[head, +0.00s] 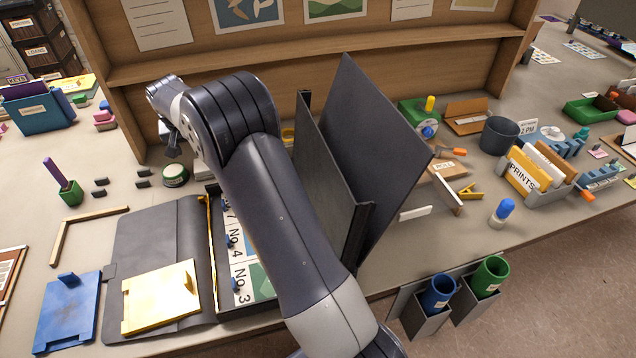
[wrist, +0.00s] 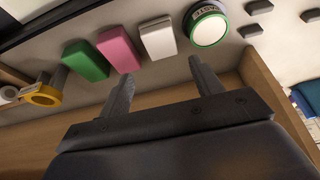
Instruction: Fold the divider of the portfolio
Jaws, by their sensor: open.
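The portfolio is dark grey and lies open on the desk, its left cover (head: 150,235) flat. A yellow board with a raised tab (head: 160,297) lies on that cover. Beside it is a shallow tray of picture cards (head: 240,270) marked No. 3 and No. 4, with a thin yellow edge (head: 212,245) at its left side. I cannot tell which part is the divider. Dark panels (head: 375,150) stand upright right of my arm, which hides part of the tray. My gripper (head: 172,143) is open and empty near the back shelf; its spread fingers show in the wrist view (wrist: 160,85).
A blue board (head: 68,312) and a wooden corner frame lie at left. A round green tin (head: 175,175) sits near my gripper. In the wrist view, green (wrist: 85,60), pink (wrist: 119,50) and white (wrist: 158,38) blocks stand beside it. The wooden shelf back (head: 300,80) closes the rear.

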